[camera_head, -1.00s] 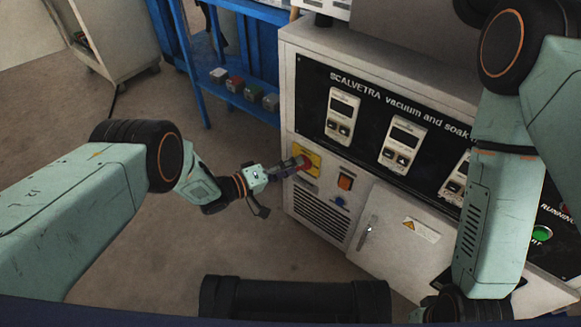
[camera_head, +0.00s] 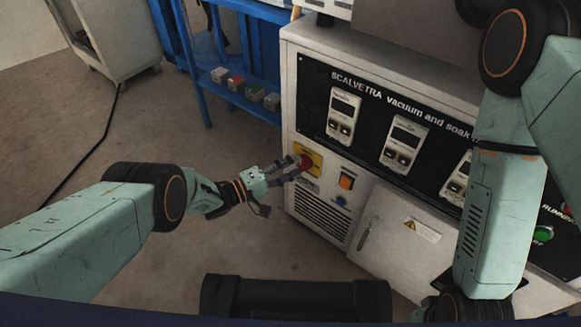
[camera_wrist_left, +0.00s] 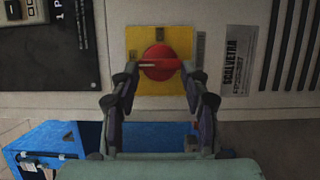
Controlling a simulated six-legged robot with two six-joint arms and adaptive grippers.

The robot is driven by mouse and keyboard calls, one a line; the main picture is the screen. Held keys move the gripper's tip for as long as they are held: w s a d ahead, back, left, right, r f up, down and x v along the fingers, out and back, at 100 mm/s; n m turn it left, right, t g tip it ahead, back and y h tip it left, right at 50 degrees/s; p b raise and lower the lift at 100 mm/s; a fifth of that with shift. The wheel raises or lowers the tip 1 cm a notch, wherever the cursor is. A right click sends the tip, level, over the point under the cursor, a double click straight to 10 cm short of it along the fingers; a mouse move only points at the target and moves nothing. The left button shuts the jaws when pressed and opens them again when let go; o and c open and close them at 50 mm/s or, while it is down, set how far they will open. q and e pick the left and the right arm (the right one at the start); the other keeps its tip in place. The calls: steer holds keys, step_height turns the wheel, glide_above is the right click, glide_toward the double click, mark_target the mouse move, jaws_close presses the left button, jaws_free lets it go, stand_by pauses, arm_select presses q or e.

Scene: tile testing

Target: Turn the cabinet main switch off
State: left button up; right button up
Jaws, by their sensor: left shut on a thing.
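The main switch is a red rotary knob (camera_wrist_left: 160,62) on a yellow plate (camera_wrist_left: 182,40) on the cabinet front. In the head view the yellow plate (camera_head: 314,158) is at the cabinet's left side, with the knob partly covered by my gripper. My left gripper (camera_head: 297,166) is at the knob. In the left wrist view its two fingertips (camera_wrist_left: 160,75) sit on either side of the knob, shut on it. The knob's pale mark lies horizontal in that rolled view. My right arm is at the right, its gripper not visible.
The cabinet (camera_head: 285,70) has several controller displays, an orange switch (camera_head: 346,181), a blue button (camera_head: 341,201), a vent below, a door handle (camera_head: 366,233) and a green button (camera_head: 543,233). A blue rack (camera_head: 190,70) stands behind left. The floor at left is open, with a black cable.

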arm_select(q)
steer(key=o, duration=1.2)
steer(key=shift+c, duration=0.2)
steer(key=shift+a, duration=0.1)
steer(key=v, duration=1.1)
steer(key=shift+s+a, duration=0.3)
steer(key=shift+f, duration=0.1)
